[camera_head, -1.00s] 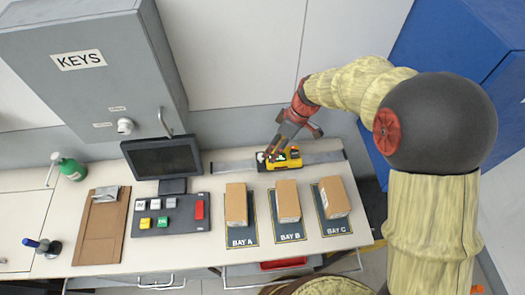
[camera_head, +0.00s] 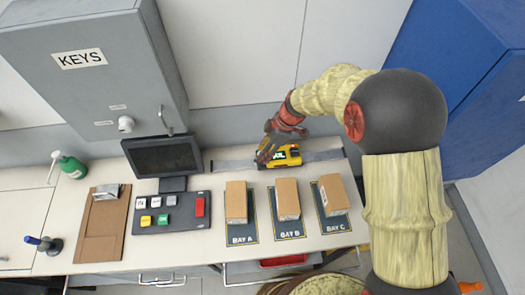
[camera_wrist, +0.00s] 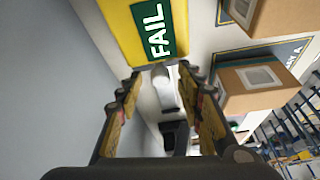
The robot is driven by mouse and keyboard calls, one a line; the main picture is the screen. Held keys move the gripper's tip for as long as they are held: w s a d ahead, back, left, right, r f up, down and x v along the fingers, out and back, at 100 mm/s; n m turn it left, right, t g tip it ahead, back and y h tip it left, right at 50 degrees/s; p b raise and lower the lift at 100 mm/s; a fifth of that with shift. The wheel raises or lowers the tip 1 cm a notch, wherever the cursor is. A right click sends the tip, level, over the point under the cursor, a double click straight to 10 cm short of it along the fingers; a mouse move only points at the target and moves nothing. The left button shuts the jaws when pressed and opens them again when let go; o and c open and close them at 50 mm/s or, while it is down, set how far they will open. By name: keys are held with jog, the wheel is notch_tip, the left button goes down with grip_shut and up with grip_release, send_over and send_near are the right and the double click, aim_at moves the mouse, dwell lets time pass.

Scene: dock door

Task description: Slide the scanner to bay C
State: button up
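The yellow scanner (camera_head: 288,159) sits on the grey rail (camera_head: 326,155) at the back of the bench, behind bay B (camera_head: 291,229). Bay C (camera_head: 334,225) is the rightmost marked bay. My gripper (camera_head: 263,157) is at the scanner's left end and hides part of it. In the wrist view my gripper (camera_wrist: 163,110) has its fingers apart, and the scanner (camera_wrist: 117,25) fills the top with a green FAIL label. A pale, rounded piece shows between the fingers; I cannot tell whether they touch it.
Brown boxes stand on bay A (camera_head: 241,235), bay B and bay C, in front of the rail. A monitor (camera_head: 163,157) and button panel (camera_head: 168,214) are to the left. A grey KEYS cabinet (camera_head: 85,85) overhangs at left. The rail is clear right of the scanner.

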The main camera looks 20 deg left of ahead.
jog(key=shift+f, duration=0.2)
jog(key=shift+c, duration=0.8)
jog(key=c, duration=0.7)
grip_shut()
